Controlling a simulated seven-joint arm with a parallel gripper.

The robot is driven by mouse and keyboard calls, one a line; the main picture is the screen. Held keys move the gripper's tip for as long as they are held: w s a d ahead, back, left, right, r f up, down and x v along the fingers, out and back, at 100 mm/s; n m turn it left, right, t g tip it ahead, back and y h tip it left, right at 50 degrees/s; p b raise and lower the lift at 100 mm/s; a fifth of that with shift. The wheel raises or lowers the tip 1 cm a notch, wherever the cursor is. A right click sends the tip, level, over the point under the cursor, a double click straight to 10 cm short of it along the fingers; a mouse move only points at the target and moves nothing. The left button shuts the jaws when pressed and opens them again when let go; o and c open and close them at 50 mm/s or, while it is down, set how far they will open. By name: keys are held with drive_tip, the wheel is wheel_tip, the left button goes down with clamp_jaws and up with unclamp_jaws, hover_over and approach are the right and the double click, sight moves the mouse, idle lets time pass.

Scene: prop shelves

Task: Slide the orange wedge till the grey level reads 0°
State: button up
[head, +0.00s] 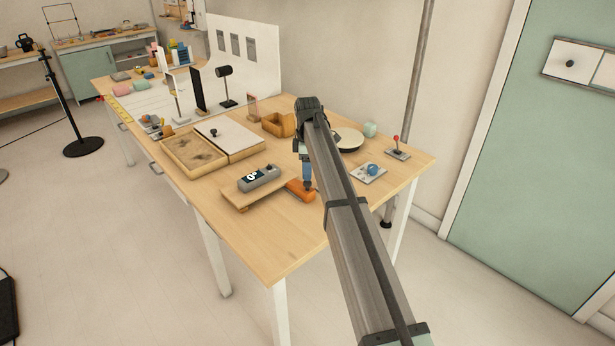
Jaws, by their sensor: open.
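The orange wedge (300,193) lies on the wooden table at the right end of a small wooden board (236,192). The grey level (270,179) rests on this board, and its dark display (251,176) seems to read 0°. The board stands slightly raised off the table. My gripper (307,186) points down at the wedge, with its tips at or just above it. It is open; my arm hides part of the wedge's surroundings, and I cannot tell whether the fingers touch the wedge.
A sand tray (170,149) with a white lid panel (230,134) stands behind the board. A wooden bin (270,126), a blue ball on a plate (372,170) and a red-knobbed lever (397,148) stand nearby. The table's front corner is clear.

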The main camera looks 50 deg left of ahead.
wheel_tip(320, 180, up, 9)
idle(0.3)
idle(0.5)
